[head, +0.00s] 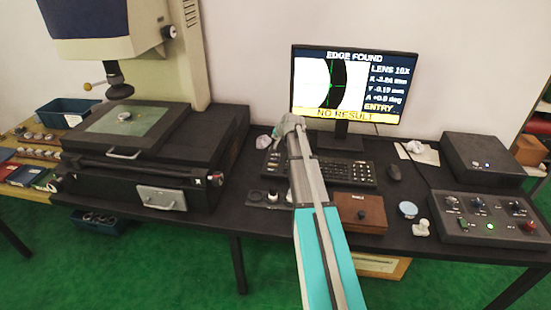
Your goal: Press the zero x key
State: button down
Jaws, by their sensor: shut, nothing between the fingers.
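My arm reaches away from me, and my gripper (278,133) is at its far end, small in the view. It is shut and empty, over the back left part of the black keyboard (352,172), below the monitor's left corner. I cannot tell whether it touches anything. The monitor (348,85) reads "EDGE FOUND", "LENS 10X", an X value of about -2.84 mm, a Y value of about -0.19 mm, "ENTRY" and "NO RESULT". No zero x key can be made out; key labels are too small to read, and my arm hides part of the keyboard.
The measuring machine (150,150) stands left with a small part (124,116) on its glass stage. A brown box (359,211), a mouse (394,173) and a control panel (487,216) with knobs and lit buttons are on the right. A black box (482,160) stands behind the panel.

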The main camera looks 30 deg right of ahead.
aim_at(276, 155)
jog(key=shift+f+b, duration=3.05)
jog(key=shift+f, duration=0.35)
jog(key=shift+f+b, duration=0.75)
jog(key=shift+r, duration=0.15)
jog(key=shift+r+p, duration=0.65)
jog(key=shift+p, duration=0.15)
jog(key=shift+r+p, duration=2.5)
